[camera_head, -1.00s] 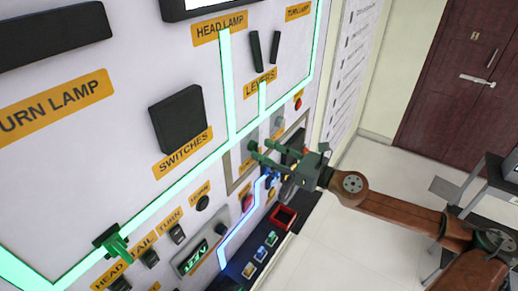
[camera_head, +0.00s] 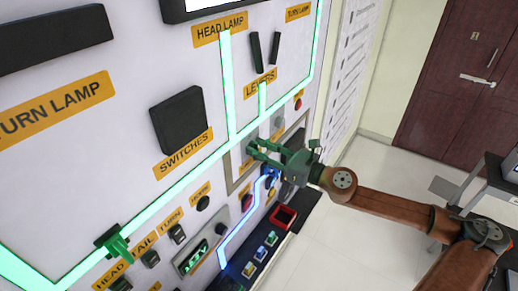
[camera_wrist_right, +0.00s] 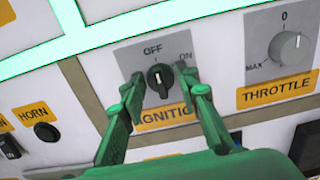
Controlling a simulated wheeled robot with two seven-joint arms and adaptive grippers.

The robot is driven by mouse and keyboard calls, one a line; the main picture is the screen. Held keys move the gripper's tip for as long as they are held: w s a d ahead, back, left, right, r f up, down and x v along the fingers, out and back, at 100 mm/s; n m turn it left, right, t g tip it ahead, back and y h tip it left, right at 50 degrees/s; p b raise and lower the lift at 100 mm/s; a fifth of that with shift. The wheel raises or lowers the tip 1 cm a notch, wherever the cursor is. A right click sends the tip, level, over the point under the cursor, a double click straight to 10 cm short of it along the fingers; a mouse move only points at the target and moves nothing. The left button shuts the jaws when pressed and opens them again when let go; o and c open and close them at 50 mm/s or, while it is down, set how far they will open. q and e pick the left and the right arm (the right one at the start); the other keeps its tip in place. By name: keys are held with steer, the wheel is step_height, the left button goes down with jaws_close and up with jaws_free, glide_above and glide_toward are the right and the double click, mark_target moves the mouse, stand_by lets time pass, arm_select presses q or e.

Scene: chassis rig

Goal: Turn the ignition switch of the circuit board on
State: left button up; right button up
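The ignition switch (camera_wrist_right: 160,78) is a black round knob with a white mark on a grey plate. OFF and ON are printed above it, and the white mark stands nearly upright, toward the OFF side. In the right wrist view my right gripper (camera_wrist_right: 165,86) is open, with one green finger on each side of the knob. The fingertips look close to the knob; I cannot tell whether they touch it. The gripper also shows in the head view (camera_head: 254,149) at the board, where it hides most of the ignition area. My left gripper is not in view.
The throttle knob (camera_wrist_right: 288,46) sits right of the ignition. The black horn button (camera_wrist_right: 46,131) is to the left. A glowing green strip (camera_head: 200,165) crosses the white board, and a green part (camera_head: 114,240) sits on it. Open floor lies right of the board.

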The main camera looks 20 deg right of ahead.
steer(key=c, duration=0.7)
steer(key=m+p, duration=0.6)
steer(key=m, duration=0.5)
steer(key=shift+d+m, duration=0.15)
steer(key=shift+m, duration=0.25)
steer(key=shift+f+p, duration=0.1)
steer(key=shift+p, duration=0.2)
steer(key=o, duration=1.1)
